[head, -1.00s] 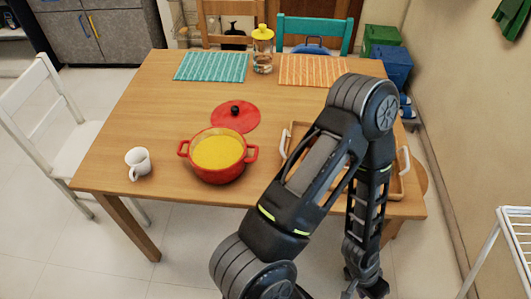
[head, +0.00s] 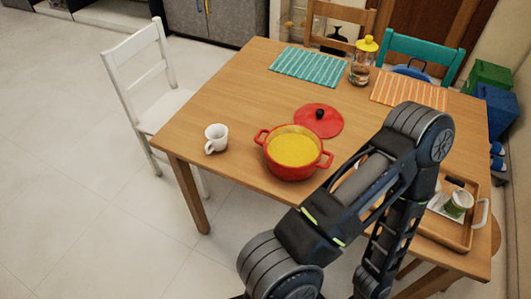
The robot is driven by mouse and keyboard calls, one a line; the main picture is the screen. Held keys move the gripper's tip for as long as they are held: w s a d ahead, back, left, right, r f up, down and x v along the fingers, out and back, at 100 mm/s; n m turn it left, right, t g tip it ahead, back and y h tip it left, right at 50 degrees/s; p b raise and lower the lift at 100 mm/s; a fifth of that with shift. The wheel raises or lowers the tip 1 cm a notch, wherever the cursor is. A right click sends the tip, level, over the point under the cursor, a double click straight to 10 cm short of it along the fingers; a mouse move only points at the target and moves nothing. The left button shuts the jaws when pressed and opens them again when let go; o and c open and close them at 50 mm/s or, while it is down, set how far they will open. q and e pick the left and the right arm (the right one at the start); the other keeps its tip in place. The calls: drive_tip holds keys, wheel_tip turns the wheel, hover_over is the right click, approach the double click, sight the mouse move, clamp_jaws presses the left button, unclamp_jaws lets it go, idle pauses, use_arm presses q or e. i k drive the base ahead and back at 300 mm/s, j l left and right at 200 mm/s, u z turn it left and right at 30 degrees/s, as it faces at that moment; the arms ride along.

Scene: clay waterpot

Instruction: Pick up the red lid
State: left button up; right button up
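The red lid (head: 318,121), round with a black knob, lies flat on the wooden table, just behind the red pot (head: 293,165). The pot has two side handles, stands uncovered and holds something yellow. A dark arm of mine reaches over the table's front right part, with its elbow to the right of the lid and its forearm bending down past the front edge. Its gripper is below the picture's bottom edge. No other arm and no gripper show, and no gripper is at the lid.
A white mug (head: 216,138) stands left of the pot. A wooden tray (head: 465,232) with a small cup is at the right, partly behind my arm. A yellow-topped jar (head: 362,62) stands at the back between two placemats. A white chair (head: 150,85) is left. Table around the lid is clear.

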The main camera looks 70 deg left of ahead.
sight(324, 119)
drive_tip(key=u, duration=0.4)
drive_tip(key=i+u, duration=0.1)
drive_tip(key=u, duration=0.35)
drive_tip(key=l+u, duration=0.1)
drive_tip(key=u, duration=0.7)
drive_tip(key=i+l+u, duration=0.1)
drive_tip(key=u, duration=0.35)
drive_tip(key=l+u, duration=0.1)
drive_tip(key=u, duration=0.3)
